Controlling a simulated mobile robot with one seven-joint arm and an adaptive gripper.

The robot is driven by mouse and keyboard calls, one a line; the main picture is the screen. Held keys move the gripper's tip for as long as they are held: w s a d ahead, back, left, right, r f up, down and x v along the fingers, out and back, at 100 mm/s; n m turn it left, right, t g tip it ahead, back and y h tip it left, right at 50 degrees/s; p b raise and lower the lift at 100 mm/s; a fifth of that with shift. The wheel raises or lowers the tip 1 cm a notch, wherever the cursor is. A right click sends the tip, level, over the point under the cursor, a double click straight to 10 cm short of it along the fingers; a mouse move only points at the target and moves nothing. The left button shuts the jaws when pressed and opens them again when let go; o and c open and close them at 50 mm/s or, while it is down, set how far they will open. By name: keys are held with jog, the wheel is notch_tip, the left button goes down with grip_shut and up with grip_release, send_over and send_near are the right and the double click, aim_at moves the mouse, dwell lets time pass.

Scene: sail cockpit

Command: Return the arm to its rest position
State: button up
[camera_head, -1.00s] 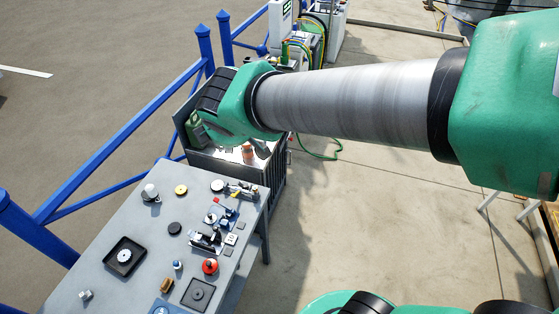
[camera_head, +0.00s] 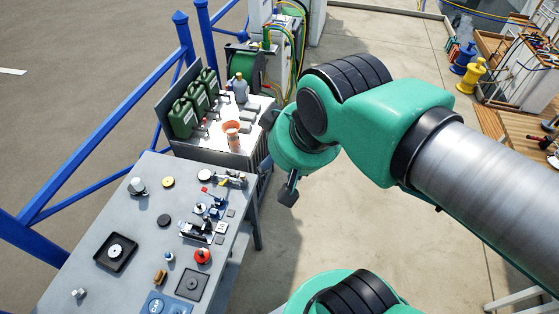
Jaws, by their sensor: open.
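The wrist hangs over the concrete floor, right of the grey worktable (camera_head: 100,215). My gripper (camera_head: 288,192) shows only as a dark part below the green wrist, pointing down beside the table's right side. Its fingertips are small and partly hidden, and nothing is seen held in it. Another green part of my own body shows at the bottom edge.
The worktable carries a black square tray (camera_head: 116,252), a red round item (camera_head: 203,256) and small hardware. Behind it, a cabinet holds green canisters (camera_head: 183,118) and an orange cup (camera_head: 231,135). Blue railings (camera_head: 110,105) run along the left. Yellow and blue bollards stand far right. Floor at centre right is clear.

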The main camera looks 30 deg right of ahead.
jog(key=shift+f, duration=0.1)
notch_tip(320, 180, down, 13)
jog(key=b, duration=1.3)
dwell(0.6)
